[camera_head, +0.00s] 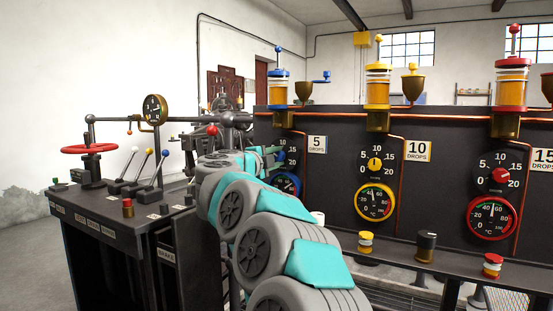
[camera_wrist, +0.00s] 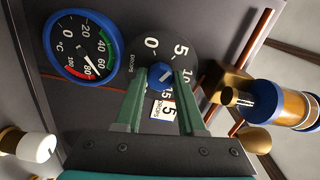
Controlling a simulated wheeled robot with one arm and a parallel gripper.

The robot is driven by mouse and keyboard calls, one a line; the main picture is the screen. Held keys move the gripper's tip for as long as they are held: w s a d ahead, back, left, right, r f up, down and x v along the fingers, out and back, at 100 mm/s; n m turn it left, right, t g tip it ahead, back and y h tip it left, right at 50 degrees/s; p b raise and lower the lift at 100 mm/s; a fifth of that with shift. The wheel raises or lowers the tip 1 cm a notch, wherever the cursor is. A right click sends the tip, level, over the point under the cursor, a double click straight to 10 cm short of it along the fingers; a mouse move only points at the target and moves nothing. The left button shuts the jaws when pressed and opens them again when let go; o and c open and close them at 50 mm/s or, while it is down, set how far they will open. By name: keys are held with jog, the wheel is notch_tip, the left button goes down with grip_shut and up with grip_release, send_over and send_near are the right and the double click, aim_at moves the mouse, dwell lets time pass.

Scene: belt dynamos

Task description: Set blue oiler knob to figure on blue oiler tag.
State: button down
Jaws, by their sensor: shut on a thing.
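The blue oiler knob (camera_wrist: 160,76) sits on a dark dial (camera_wrist: 172,48) with white figures in the wrist view. My gripper (camera_wrist: 161,74) is shut on the knob, one green finger on each side. A short white mark on the knob slants toward the upper right, roughly toward the 5; its exact setting is hard to tell. The fingers hide part of the dial. The blue oiler tag (camera_head: 317,144) reads 5 DROPS in the head view; it also shows between my fingers in the wrist view (camera_wrist: 163,110). In the head view my arm hides much of this dial.
A blue-rimmed gauge (camera_wrist: 82,49) is beside the dial. The blue oiler (camera_head: 279,92) is above, with a copper pipe. Yellow (camera_head: 375,164) and red (camera_head: 500,175) knobs are on the right. A lever console (camera_head: 130,205) stands left. A ledge with several small items runs below the panel.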

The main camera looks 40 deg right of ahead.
jog(key=shift+f, duration=0.1)
jog(key=c, duration=0.5)
grip_release()
jog(key=shift+a, duration=0.1)
jog(key=v, duration=0.7)
jog(key=shift+s+a, duration=0.15)
jog(key=shift+a, duration=0.15)
